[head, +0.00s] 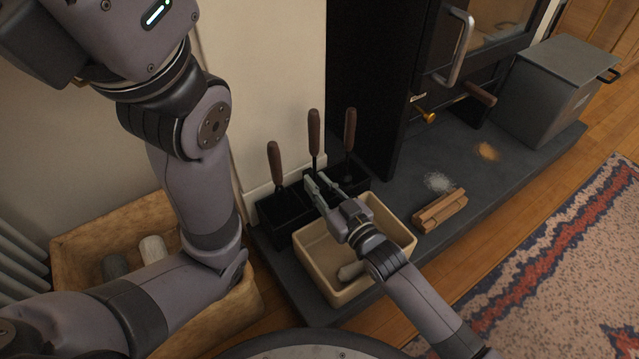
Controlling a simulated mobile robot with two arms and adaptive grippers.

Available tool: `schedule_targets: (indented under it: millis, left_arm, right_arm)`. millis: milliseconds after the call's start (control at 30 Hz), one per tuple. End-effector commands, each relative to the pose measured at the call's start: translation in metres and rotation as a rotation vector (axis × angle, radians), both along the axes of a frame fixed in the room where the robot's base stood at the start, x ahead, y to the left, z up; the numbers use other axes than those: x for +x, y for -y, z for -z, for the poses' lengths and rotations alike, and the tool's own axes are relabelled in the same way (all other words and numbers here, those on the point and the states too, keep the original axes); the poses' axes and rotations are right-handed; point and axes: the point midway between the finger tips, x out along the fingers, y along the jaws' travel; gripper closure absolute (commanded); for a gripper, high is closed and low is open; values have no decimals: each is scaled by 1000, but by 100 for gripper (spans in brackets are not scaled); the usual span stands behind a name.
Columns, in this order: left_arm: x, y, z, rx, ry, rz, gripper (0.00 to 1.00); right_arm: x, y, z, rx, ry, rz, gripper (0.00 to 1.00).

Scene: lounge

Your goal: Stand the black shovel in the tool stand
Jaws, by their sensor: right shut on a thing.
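The black tool stand (283,222) sits on the dark hearth slab against the wall, with several slots. Three tools with brown wooden handles rise from it: a left one (274,163), a middle one (314,135) and a right one (350,130). My right gripper (318,184) is at the stand, shut on the shaft of the middle tool, which looks to be the black shovel. This tool is nearly upright. Its lower end is hidden by the gripper and the stand, so I cannot tell how deep it sits. My left gripper is out of view.
A beige bin (398,238) with a pale piece inside stands in front of the stand, under my right wrist. Split wood (440,210), pale ash (438,182) and orange powder (487,151) lie on the hearth (460,235). A wooden crate (85,243), stove (395,90) and metal box (545,95) flank it.

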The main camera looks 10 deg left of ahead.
Motion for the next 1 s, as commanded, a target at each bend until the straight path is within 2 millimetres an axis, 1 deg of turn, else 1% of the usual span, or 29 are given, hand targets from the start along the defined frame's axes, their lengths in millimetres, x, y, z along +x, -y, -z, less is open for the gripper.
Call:
schedule_targets:
  millis: [167,200,533,833,933,1000]
  left_arm:
    - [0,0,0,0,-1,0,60]
    - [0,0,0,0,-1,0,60]
    - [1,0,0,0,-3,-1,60]
    - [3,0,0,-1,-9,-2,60]
    - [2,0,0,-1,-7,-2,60]
    - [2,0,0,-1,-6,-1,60]
  right_arm:
    - [0,0,-1,2,2,0,100]
    - [0,0,-1,2,2,0,78]
    - [0,0,-1,1,1,0,57]
    - [0,0,0,-1,-1,0,57]
    - [0,0,-9,1,1,0,57]
    - [0,0,-20,1,3,0,57]
